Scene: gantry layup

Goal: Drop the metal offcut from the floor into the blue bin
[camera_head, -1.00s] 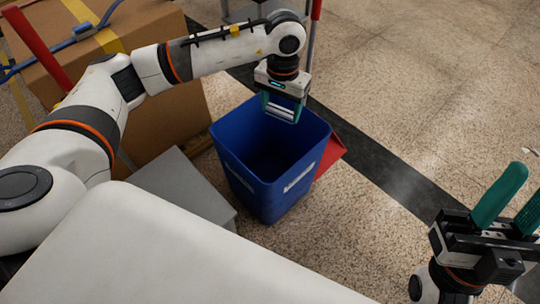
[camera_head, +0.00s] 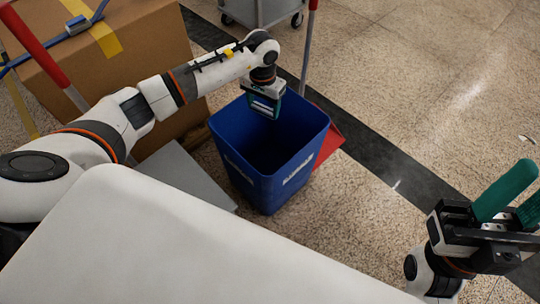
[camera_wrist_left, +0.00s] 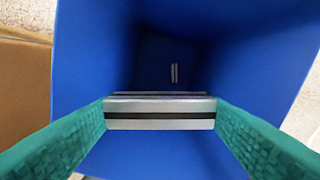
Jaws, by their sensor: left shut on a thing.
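The blue bin (camera_head: 262,180) stands upright on the floor with its open top facing up. My left gripper (camera_head: 265,106) is over the bin's far side, pointing down at the opening. It is shut on the metal offcut (camera_head: 263,104), a short silver bar with a dark lengthwise groove. In the left wrist view the offcut (camera_wrist_left: 160,114) lies across between the two green fingers, with the bin's inside (camera_wrist_left: 220,60) behind it. A small pale mark shows deep in the bin. My right gripper (camera_head: 512,200) is at the right, with its green fingers apart and nothing between them.
A cardboard box (camera_head: 120,60) with yellow tape stands left of the bin. A red dustpan-like piece (camera_head: 328,138) is behind the bin's right side. A grey cart (camera_head: 262,10) is at the back.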

